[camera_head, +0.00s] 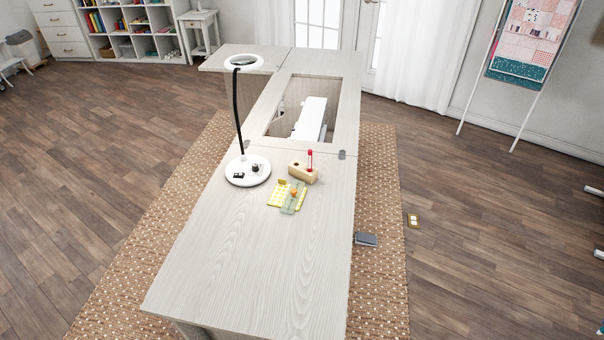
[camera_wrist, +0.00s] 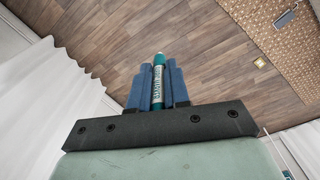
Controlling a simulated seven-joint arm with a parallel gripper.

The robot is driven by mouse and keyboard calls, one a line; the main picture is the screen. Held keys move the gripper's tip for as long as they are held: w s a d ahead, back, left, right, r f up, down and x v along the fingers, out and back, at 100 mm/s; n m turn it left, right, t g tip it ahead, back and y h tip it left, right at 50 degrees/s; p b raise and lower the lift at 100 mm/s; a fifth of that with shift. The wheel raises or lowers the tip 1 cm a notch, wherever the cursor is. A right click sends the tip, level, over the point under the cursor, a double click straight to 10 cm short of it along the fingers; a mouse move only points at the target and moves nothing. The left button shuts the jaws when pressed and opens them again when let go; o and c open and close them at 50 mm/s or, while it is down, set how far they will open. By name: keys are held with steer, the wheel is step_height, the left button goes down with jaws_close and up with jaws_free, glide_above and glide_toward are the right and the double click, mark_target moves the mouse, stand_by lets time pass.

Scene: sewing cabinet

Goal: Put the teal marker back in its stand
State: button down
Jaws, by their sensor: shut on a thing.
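The teal marker (camera_wrist: 158,88) is held lengthwise between the blue fingers of my gripper (camera_wrist: 160,66) in the wrist view. Its teal end sticks out past the fingertips, with a pale tip, and a printed label shows on its body. Only wooden floor lies behind it, well away from the table. The stand (camera_head: 299,172) is a small light wooden block on the cabinet top in the head view. A red marker (camera_head: 310,159) stands upright in its right part. The block's holes are too small to make out. My gripper is not clearly seen in the head view.
A magnifier lamp (camera_head: 248,171) stands left of the stand. A yellow patterned piece (camera_head: 279,196) and a green strip (camera_head: 290,207) lie in front of it. Behind is the cabinet's opening with a white machine (camera_head: 310,119). The cabinet top (camera_head: 255,265) is clear towards the front.

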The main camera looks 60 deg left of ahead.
stand_by(0.4)
steer(key=s+a+n, duration=0.2)
steer(key=a+n, duration=0.1)
steer(key=a, duration=1.4)
step_height(320, 180, up, 4)
steer(key=n, duration=0.9)
glide_above(296, 168)
steer(key=w+a, duration=0.1)
steer(key=a, duration=0.1)
steer(key=shift+w+d+f, duration=0.15)
steer(key=shift+f, duration=2.15)
steer(key=shift+f, duration=0.45)
